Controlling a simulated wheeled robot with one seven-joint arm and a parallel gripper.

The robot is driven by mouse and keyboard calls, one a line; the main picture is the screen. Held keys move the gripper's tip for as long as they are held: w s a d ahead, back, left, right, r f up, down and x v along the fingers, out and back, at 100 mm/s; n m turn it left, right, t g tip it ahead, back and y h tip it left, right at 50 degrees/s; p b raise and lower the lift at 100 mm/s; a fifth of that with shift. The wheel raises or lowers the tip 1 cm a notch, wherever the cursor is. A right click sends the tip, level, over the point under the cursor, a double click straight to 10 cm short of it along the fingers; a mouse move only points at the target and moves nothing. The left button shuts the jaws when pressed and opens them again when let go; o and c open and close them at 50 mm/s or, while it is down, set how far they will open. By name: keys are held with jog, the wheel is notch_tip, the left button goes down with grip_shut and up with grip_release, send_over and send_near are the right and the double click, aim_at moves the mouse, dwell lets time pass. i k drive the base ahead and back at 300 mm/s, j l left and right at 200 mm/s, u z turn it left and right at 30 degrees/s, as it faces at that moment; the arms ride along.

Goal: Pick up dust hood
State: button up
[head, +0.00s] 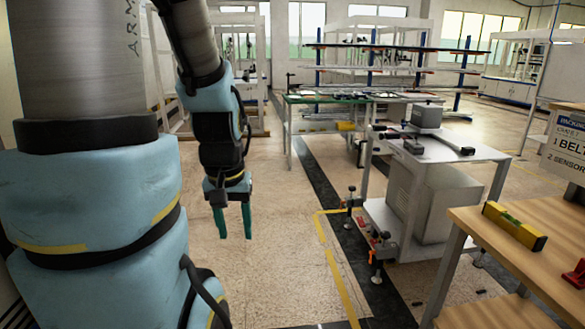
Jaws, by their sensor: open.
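My gripper (235,235) hangs pointing down over the open floor at left of centre. Its two green fingers are apart with nothing between them. A grey box-shaped piece (427,115) stands at the back of the grey metal cart's top (470,152), right of my gripper and well apart from it. It may be the dust hood, but I cannot tell for sure. Dark, long tool-like pieces (452,144) lie on the same top in front of it. No other piece in view is clearly a dust hood.
A large grey cabinet (450,205) sits on the cart's lower shelf. A wooden bench (500,235) with a yellow level (514,226) and a red piece (575,274) is at the right front. A green-topped table (300,99) stands behind. The floor (275,270) between is clear.

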aim_at(428, 115)
jog(key=i+j+z, duration=0.1)
jog(key=i, duration=0.85)
jog(key=i+j+z, duration=0.1)
jog(key=i, duration=0.85)
jog(key=i+l, duration=0.1)
jog(key=i, duration=0.9)
jog(key=i+l+z, duration=0.1)
jog(key=i, duration=0.9)
jog(key=i+u, duration=0.35)
jog(key=i, duration=1.55)
jog(key=i+z, duration=0.4)
jog(key=i, duration=0.15)
jog(key=i+j+z, duration=0.2)
jog(key=i+z, duration=0.15)
jog(key=i, duration=0.2)
jog(key=i+l+z, duration=0.2)
jog(key=z, duration=0.25)
jog(key=i+z, duration=0.25)
jog(key=z, duration=0.25)
jog(key=i+z, duration=0.3)
jog(key=z, duration=0.15)
jog(key=i+z, duration=0.25)
jog(key=z, duration=0.25)
